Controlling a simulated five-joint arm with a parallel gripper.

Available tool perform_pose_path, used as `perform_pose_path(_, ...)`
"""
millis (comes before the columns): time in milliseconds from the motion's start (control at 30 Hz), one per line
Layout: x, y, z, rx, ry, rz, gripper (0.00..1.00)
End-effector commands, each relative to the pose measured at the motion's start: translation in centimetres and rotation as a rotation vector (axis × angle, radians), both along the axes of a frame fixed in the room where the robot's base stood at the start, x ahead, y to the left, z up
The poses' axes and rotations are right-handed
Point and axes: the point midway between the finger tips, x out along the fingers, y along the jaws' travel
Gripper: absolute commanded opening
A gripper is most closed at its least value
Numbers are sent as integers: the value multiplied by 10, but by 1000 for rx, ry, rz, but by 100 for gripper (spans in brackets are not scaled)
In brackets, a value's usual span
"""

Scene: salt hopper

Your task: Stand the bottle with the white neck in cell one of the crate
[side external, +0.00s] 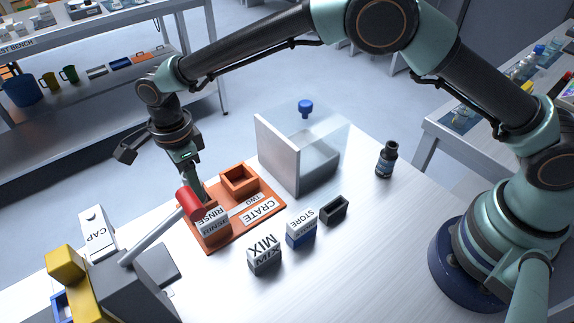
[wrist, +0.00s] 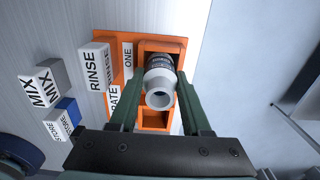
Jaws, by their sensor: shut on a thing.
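The bottle with the white neck (wrist: 160,92) is between the fingers of my gripper (wrist: 155,100) in the wrist view, mouth towards the camera. Its dark body lines up with the upper cell of the orange crate (wrist: 187,42), next to the ONE label (wrist: 128,60). How deep its base sits in that cell cannot be told. In the side view my gripper (side external: 201,188) points down at the crate (side external: 278,209), and a red knob hides the bottle there. Cell two (side external: 240,181) looks empty.
A lever with a red knob (side external: 191,203) stands close in front of the gripper. RINSE (side external: 213,222), MIX (side external: 264,259) and STORE (side external: 301,227) blocks stand nearby. A clear-sided screen (side external: 278,155) stands behind the crate. A dark bottle (side external: 386,162) stands apart at right.

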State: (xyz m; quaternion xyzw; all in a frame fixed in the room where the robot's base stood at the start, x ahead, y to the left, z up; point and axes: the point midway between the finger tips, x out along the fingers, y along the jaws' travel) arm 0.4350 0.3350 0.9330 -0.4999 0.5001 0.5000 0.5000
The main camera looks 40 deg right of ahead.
Motion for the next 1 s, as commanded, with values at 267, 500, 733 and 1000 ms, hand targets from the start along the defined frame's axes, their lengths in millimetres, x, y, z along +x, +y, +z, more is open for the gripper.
perform_pose_path(267, 0, 0, -11, 1, -1, 0, 0)
perform_pose_path(500, 0, 0, -15, 1, -1, 0, 0)
perform_pose_path(733, 0, 0, -24, 0, 0, 0, 0)
perform_pose_path(1000, -1, -1, -27, -2, 3, 0, 78)
